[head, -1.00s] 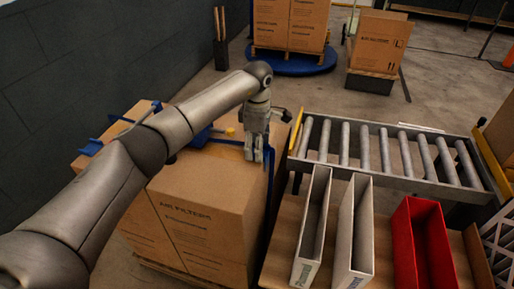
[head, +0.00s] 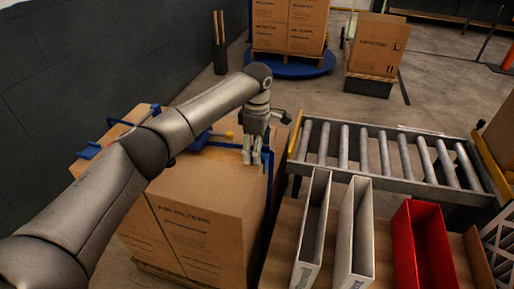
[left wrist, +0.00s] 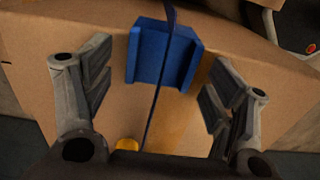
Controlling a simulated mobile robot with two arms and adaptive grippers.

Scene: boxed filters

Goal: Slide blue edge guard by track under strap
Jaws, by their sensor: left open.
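A blue edge guard (left wrist: 150,55) sits on the top edge of a cardboard box (left wrist: 100,120) in the left wrist view. A dark blue strap (left wrist: 153,115) runs across the box top and over the guard. My left gripper (left wrist: 160,92) is open, with its fingers either side of the strap and the guard between and just beyond the fingertips; it holds nothing. In the head view the left gripper (head: 251,158) is over the right part of the boxed filters' top (head: 200,180). My right gripper is not in view.
A roller conveyor (head: 390,150) stands right of the boxes. White bins (head: 357,225) and a red bin (head: 422,245) stand at the front right. More boxes on a blue round base (head: 290,66) are at the back. A yellow piece (left wrist: 126,144) lies beside the strap.

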